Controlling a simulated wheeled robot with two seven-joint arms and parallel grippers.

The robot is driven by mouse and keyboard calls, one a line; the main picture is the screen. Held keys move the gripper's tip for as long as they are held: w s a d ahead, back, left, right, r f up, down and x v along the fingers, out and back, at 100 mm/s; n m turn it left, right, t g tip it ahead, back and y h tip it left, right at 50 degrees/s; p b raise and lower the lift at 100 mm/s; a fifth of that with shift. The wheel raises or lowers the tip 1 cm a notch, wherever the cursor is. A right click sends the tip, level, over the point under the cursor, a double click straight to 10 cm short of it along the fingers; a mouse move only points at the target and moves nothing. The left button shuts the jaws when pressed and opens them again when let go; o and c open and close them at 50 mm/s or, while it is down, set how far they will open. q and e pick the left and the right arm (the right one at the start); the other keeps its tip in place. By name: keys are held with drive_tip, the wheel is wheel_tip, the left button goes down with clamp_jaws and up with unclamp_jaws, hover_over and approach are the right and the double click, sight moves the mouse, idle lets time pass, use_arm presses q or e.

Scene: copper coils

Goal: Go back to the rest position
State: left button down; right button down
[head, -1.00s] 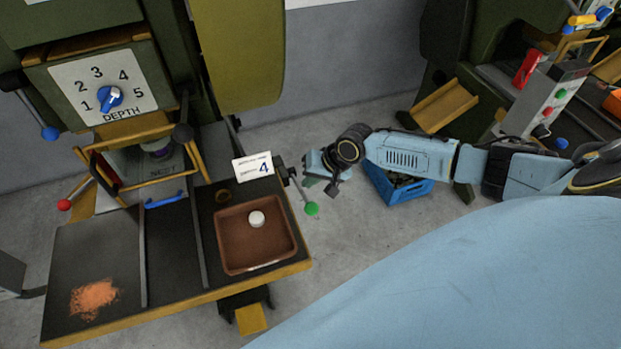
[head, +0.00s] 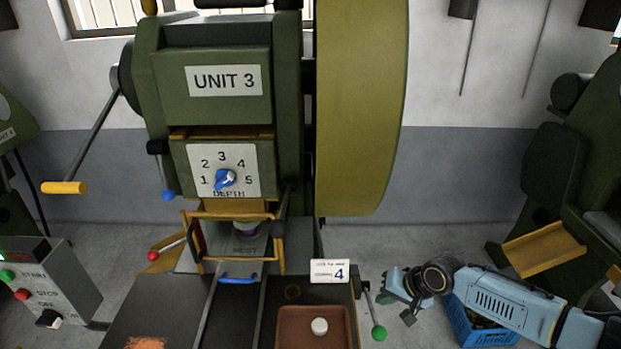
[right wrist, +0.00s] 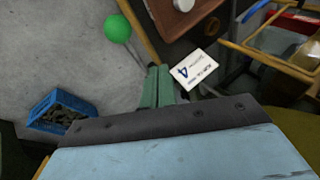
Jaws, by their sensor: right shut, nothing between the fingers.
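My right gripper (head: 395,287) hangs in the air at the lower right of the head view, just right of the press table. In the right wrist view its green fingers (right wrist: 157,84) are together with nothing between them. They point toward the green lever knob (right wrist: 117,28) and a white card marked 4 (right wrist: 194,69), apart from both in the picture. In the head view the same green knob (head: 379,334) is just below the gripper. My left gripper is in no view.
The green press, Unit 3 (head: 228,110), stands ahead with a blue depth dial (head: 225,178). A brown tray (head: 283,330) holding a white piece (head: 320,326) is on its table. A blue crate (head: 470,328) is on the floor behind my right arm. A control box (head: 60,290) stands left.

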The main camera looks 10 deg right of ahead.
drive_tip(key=s+a+r+n+g, duration=0.1)
drive_tip(key=s+a+n, duration=0.6)
drive_tip(key=s+a, duration=0.85)
drive_tip(key=s+d+r+h, duration=0.4)
drive_tip(key=s+d+r, duration=0.2)
drive_tip(key=s+d, duration=0.3)
drive_tip(key=s+a+f+g+b, duration=0.1)
drive_tip(key=s+f+b, duration=0.1)
drive_tip(key=f, duration=1.2)
drive_tip(key=s+f+b, duration=0.1)
drive_tip(key=f+b, duration=0.1)
drive_tip(key=f, duration=1.3)
drive_tip(key=s+d+f+n+g+b, duration=0.1)
drive_tip(key=s+d+f+b, duration=0.1)
drive_tip(key=s+f, duration=1.4)
drive_tip(key=shift+s+d+f+g, duration=0.25)
drive_tip(key=shift+d+f+g, duration=0.05)
drive_tip(key=shift+d+f, duration=0.1)
